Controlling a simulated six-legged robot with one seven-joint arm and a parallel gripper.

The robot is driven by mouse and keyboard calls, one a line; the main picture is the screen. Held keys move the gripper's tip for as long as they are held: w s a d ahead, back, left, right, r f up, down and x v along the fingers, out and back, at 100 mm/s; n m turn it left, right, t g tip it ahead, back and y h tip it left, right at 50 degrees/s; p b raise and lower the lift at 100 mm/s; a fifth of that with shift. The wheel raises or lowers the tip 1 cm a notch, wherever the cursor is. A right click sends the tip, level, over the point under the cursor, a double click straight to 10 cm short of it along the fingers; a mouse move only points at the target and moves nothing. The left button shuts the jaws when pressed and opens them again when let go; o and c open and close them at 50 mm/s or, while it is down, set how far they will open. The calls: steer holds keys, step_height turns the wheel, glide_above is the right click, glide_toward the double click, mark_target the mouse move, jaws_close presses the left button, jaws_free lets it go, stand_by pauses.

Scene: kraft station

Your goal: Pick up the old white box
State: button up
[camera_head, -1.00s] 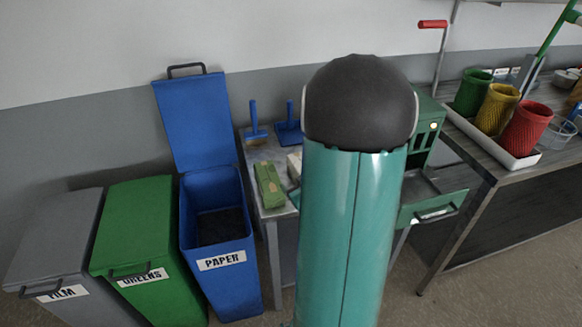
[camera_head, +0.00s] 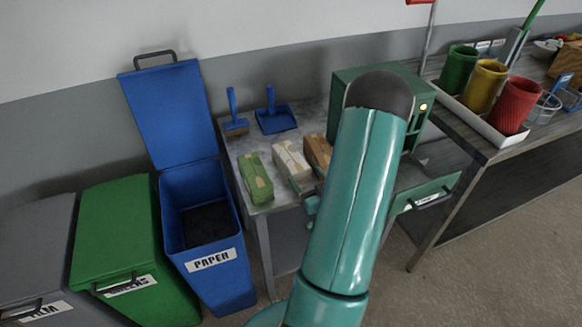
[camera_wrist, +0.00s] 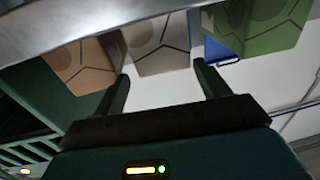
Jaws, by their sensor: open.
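The white box (camera_head: 290,158) has worn tan patches and lies on the grey table (camera_head: 277,205), between a green box (camera_head: 256,177) and a brown box (camera_head: 318,152). My gripper (camera_head: 308,194) is at the table's front edge, close to the near end of the white box, and partly hidden by my arm. In the wrist view my gripper (camera_wrist: 163,72) is open and empty. Its two fingers point towards the white box (camera_wrist: 155,48), which shows between and beyond the tips. I cannot tell whether they touch it.
The brown box (camera_wrist: 85,65) and green box (camera_wrist: 262,28) stand close on either side in the wrist view. A blue brush (camera_head: 235,115) and dustpan (camera_head: 275,116) lie behind. A green cabinet (camera_head: 345,85) stands right; an open blue paper bin (camera_head: 205,215) stands left.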

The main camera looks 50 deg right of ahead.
mark_target(295, 162)
steer(key=shift+a+x, duration=0.25)
steer(key=shift+x, duration=0.95)
steer(key=shift+w+d, duration=0.2)
steer(key=x, duration=0.5)
steer(key=shift+a+r, duration=0.1)
steer(key=shift+s, duration=0.1)
steer(key=c, duration=0.8)
